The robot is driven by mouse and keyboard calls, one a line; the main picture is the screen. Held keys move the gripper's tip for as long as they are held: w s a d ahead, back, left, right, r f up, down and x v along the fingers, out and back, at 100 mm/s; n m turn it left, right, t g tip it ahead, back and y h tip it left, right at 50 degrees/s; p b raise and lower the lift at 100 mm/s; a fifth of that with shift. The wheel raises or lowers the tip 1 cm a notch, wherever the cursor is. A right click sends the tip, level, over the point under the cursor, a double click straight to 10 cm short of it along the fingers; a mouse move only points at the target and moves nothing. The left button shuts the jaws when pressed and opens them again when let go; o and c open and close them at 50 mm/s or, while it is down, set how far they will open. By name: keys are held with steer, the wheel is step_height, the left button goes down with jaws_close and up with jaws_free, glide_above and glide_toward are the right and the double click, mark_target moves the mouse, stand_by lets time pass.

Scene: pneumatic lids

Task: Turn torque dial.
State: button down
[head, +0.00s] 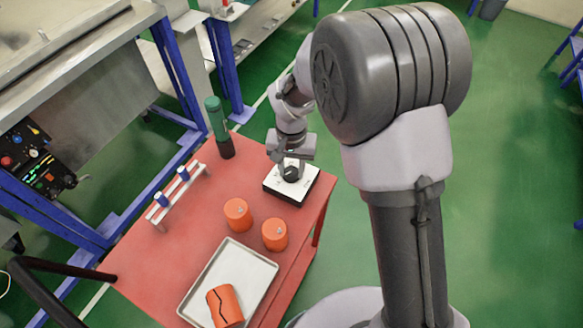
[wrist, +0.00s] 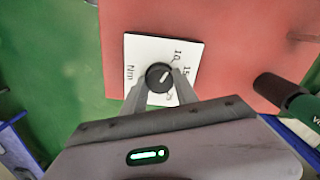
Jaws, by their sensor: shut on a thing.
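The torque dial is a round black knob (wrist: 159,77) with a light pointer line, on a white plate (wrist: 143,50) with printed marks including "10", "15" and "Nm". In the wrist view the pointer slants up and to the right. In the head view the knob (head: 291,173) sits on a white-topped box with dark sides (head: 287,196) at the table's right edge. My gripper (wrist: 160,84) reaches down over the box, its two fingers shut on the knob from either side. The fingers hide part of the lower markings.
The red table (head: 190,225) holds a green and black cylinder (head: 219,128), a white rack (head: 177,197) with blue-topped items, and two orange cylinders (head: 238,214). A pale tray (head: 246,262) at the front holds a cracked-looking orange piece (head: 225,306). Green floor lies right of the table.

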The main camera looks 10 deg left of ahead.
mark_target(291, 171)
steer(key=shift+m, duration=0.5)
steer(key=c, duration=0.9)
jaws_free()
steer(key=shift+c, duration=0.2)
step_height(291, 171, up, 18)
steer(key=p, duration=0.6)
steer(key=shift+f, duration=0.25)
